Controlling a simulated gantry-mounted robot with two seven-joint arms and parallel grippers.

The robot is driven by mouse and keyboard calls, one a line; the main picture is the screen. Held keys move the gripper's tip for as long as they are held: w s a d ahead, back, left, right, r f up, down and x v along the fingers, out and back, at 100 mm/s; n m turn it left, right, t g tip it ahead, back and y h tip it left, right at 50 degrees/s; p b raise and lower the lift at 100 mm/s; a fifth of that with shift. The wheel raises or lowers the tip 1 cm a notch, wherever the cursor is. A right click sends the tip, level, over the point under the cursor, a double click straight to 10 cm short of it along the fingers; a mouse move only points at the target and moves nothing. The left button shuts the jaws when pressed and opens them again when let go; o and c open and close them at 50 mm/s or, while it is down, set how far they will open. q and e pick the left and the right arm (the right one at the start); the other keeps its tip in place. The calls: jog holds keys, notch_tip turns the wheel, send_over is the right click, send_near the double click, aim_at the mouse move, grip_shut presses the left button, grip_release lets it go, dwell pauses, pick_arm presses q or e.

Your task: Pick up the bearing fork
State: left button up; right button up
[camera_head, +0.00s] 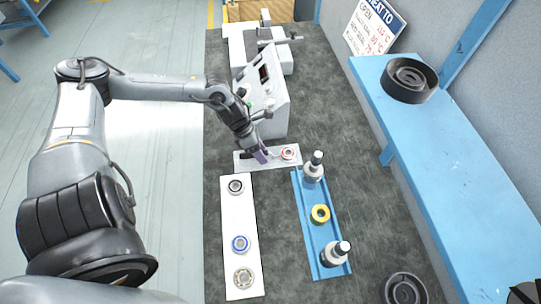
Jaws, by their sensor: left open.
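My left gripper (261,153) is open and reaches down at the grey plate (243,165) in the middle of the bench. A small purple piece shows at its fingertips; I cannot tell whether it is the bearing fork or part of the gripper. I cannot make out the bearing fork clearly, as the gripper covers part of the plate. A red-ringed bearing (288,152) sits at the plate's right end, beside the gripper. A dark piece at the bottom right corner may be part of my right arm; its fingers cannot be made out.
A white strip (239,212) holds several bearings. A blue tray (327,235) holds a yellow ring (320,214) and two upright spindle-like parts (313,168). A grey machine (262,88) stands behind the gripper. A blue shelf (450,165) with a black round housing (409,79) runs along the right.

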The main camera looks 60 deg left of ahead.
pick_arm(q)
jog(key=shift+c, duration=0.4)
grip_shut()
jog(key=shift+r, duration=0.15)
pick_arm(e)
jog(key=shift+d, duration=0.1)
pick_arm(q)
jog(key=shift+r, duration=0.2)
pick_arm(e)
jog(key=shift+r, duration=0.15)
pick_arm(q)
notch_tip(320, 180, up, 10)
jog(key=p, duration=0.4)
jog(key=shift+f, duration=0.25)
pick_arm(e)
notch_tip(320, 180, up, 4)
jog(key=shift+f, duration=0.15)
